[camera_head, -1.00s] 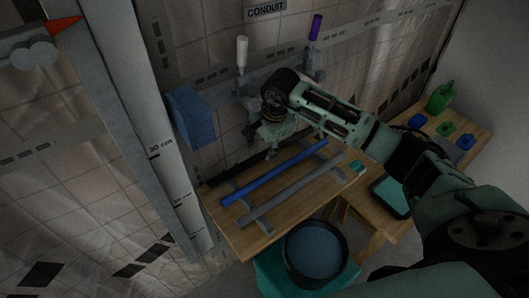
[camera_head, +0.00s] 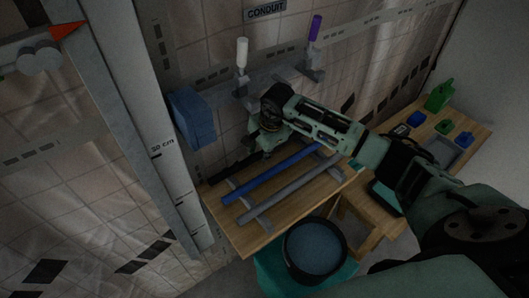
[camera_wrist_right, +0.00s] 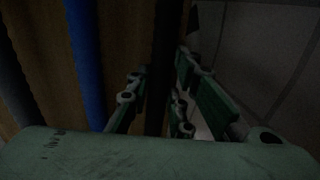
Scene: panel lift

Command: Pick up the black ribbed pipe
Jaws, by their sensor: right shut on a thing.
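The black ribbed pipe (camera_head: 226,172) lies along the wall side of a wooden table (camera_head: 250,240), behind a blue pipe (camera_head: 283,172) and a grey pipe (camera_head: 290,190). My right gripper (camera_head: 266,150) is down at the black pipe, near its middle, and hides part of it. In the right wrist view the dark pipe (camera_wrist_right: 164,50) runs between the green fingers of the gripper (camera_wrist_right: 161,92), which are shut on it. The blue pipe (camera_wrist_right: 86,60) is beside it, apart from the fingers. The ribs are too dark to make out. My left gripper is out of view.
Grey rests (camera_head: 262,222) hold the pipes. A blue box (camera_head: 192,117) and a white-handled holder (camera_head: 242,55) are on the wall close by.

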